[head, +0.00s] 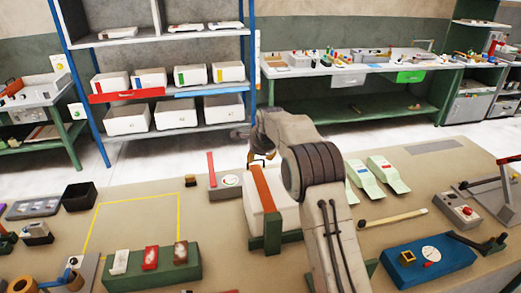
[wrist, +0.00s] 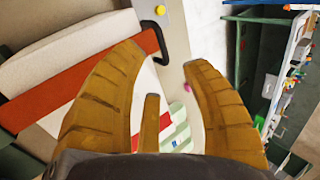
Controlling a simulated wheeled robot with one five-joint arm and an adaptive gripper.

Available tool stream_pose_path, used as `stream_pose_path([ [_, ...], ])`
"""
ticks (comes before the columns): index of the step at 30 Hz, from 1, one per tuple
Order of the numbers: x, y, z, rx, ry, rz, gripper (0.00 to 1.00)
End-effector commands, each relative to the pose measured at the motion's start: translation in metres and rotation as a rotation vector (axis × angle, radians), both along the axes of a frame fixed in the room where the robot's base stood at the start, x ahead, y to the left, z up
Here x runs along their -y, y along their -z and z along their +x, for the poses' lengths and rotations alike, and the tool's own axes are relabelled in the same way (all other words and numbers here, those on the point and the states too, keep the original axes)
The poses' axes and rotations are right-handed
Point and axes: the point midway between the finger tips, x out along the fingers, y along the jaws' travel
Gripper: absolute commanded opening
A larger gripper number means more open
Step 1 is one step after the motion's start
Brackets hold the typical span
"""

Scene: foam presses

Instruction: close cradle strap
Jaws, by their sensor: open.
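The cradle has green end posts (head: 271,232) and holds a pale block (head: 287,211). An orange-red strap (head: 265,188) lies along the block's top. In the wrist view the strap (wrist: 60,85) runs from lower left behind my left finger to a dark looped handle (wrist: 180,45) at its far end. My gripper (head: 262,156) is above the strap's far end. In the wrist view my gripper's brown fingers (wrist: 162,55) are open and empty, with the handle beyond the tips. I cannot tell whether they touch it. My arm hides part of the block's right side.
A grey gauge unit with a red lever (head: 212,168) stands left of the cradle. A green block with several pieces (head: 150,272) is at front left. Pale green presses (head: 378,172) and a blue gauge box (head: 425,260) stand right. The yellow-outlined area (head: 120,225) is mostly clear.

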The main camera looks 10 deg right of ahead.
Motion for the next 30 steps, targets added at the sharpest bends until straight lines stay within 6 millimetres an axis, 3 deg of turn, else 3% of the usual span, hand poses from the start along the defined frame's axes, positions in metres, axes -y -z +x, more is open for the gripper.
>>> stream_pose_path([
  [9,-0.001,-0.027,-0.019,0.001,-0.001,-0.001,0.42],
  [26,-0.001,-0.032,-0.023,0.0,-0.005,-0.003,0.42],
  [30,-0.001,-0.042,-0.034,-0.003,-0.043,-0.029,0.42],
])
